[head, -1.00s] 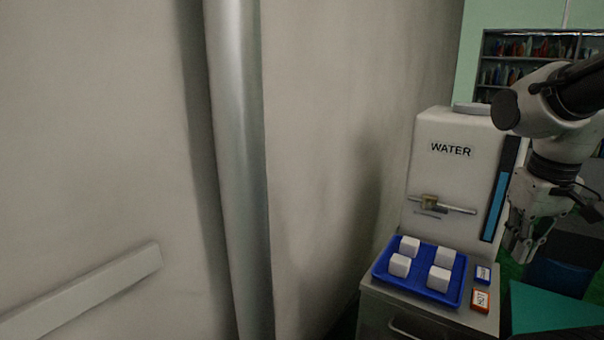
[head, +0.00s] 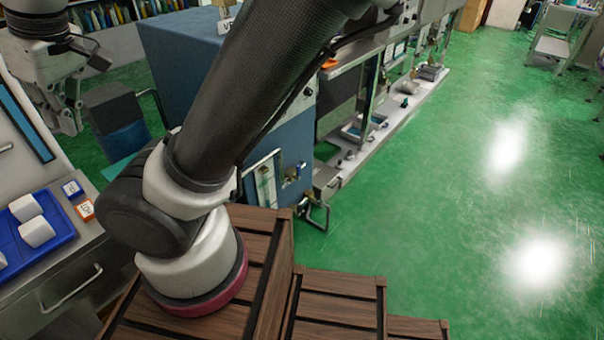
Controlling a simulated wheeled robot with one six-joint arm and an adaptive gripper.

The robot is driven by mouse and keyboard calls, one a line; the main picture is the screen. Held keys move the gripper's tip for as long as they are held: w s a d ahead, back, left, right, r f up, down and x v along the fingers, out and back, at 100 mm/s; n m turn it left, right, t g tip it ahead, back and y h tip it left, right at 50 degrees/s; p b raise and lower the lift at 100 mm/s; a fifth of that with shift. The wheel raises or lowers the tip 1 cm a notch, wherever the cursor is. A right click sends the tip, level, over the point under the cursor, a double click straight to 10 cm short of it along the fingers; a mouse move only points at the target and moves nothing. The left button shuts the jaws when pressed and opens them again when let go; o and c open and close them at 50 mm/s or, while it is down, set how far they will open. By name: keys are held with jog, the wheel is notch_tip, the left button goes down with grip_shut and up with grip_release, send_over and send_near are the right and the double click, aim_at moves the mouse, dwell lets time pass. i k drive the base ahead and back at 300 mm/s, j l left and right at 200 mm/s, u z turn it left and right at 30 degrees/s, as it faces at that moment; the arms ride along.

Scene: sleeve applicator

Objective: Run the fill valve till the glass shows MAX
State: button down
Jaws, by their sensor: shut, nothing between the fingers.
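The water tank's sight glass (head: 25,122) is a dark-framed blue strip at the far left edge of the head view. Its top is cut off by the frame, and no MAX mark can be read. Most of the white tank and its WATER label are out of view. Only the tip of a metal valve handle (head: 5,148) shows at the left edge. My gripper (head: 68,122) hangs pointing down at the upper left, to the right of the glass and apart from it. It is shut and empty.
A blue tray (head: 62,228) with white blocks sits on a grey cabinet (head: 85,277), beside two small labelled boxes, one blue (head: 72,188), one orange (head: 85,209). A blue machine (head: 185,60) stands behind my arm. Wooden slatted steps (head: 335,310) are in front.

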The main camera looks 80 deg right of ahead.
aim_at(298, 167)
jog(key=k+j+z, duration=0.1)
jog(key=z, duration=2.35)
jog(key=k+l, duration=0.1)
jog(key=k, duration=0.3)
jog(key=k+l, duration=0.15)
jog(key=k, duration=0.3)
jog(key=i+l+u, duration=0.3)
jog(key=i+l, duration=0.2)
